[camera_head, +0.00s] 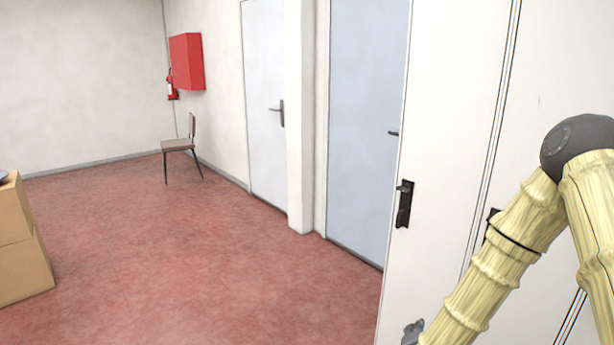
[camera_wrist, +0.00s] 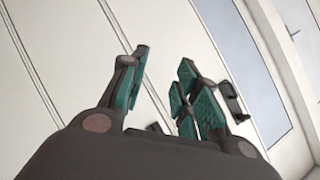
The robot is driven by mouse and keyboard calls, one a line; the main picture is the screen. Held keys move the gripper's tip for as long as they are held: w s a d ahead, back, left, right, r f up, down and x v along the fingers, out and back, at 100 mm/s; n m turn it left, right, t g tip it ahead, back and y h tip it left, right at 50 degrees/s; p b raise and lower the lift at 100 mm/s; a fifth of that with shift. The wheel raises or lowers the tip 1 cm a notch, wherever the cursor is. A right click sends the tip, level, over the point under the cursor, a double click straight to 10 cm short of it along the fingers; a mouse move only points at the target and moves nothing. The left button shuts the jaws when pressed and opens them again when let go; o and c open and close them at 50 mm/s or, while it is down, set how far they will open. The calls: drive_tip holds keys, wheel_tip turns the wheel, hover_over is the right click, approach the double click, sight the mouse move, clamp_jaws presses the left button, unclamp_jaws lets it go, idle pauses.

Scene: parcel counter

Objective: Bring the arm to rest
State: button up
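My arm (camera_head: 510,245), wrapped in a pale yellow ribbed cover, is bent at a dark joint at the right of the head view. One part runs down and left out of the picture. My gripper (camera_wrist: 160,88) shows in the wrist view with its dark, green-padded fingers apart. Nothing shows between them. Behind the fingers are white panels.
White cabinet-like panels with a black handle (camera_head: 404,204) stand close behind my arm. Two closed doors, a pale one (camera_head: 262,100) and a blue-grey one (camera_head: 365,120), lie beyond. Cardboard boxes (camera_head: 22,270) are at far left. A chair (camera_head: 180,145) stands farther back. The red floor (camera_head: 190,250) between is clear.

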drive_tip(key=s+a+f+n+g+y, duration=0.2)
drive_tip(key=s+a+f+n+g, duration=0.15)
drive_tip(key=s+f, duration=0.5)
drive_tip(key=s+a+f+n+g+y, duration=0.2)
drive_tip(key=s+f+n, duration=0.2)
drive_tip(key=s+f, duration=0.45)
drive_tip(key=s+f+n+g, duration=0.2)
drive_tip(key=s+n+g, duration=0.1)
drive_tip(key=s, duration=0.8)
drive_tip(key=s+a+f+n+g+y+p, duration=0.1)
drive_tip(key=s+f+n+g, duration=0.2)
drive_tip(key=s, duration=0.8)
drive_tip(key=shift+s+a+f, duration=0.15)
drive_tip(key=shift+a+f, duration=0.05)
drive_tip(key=shift+f, duration=0.15)
drive_tip(key=shift+n, duration=0.25)
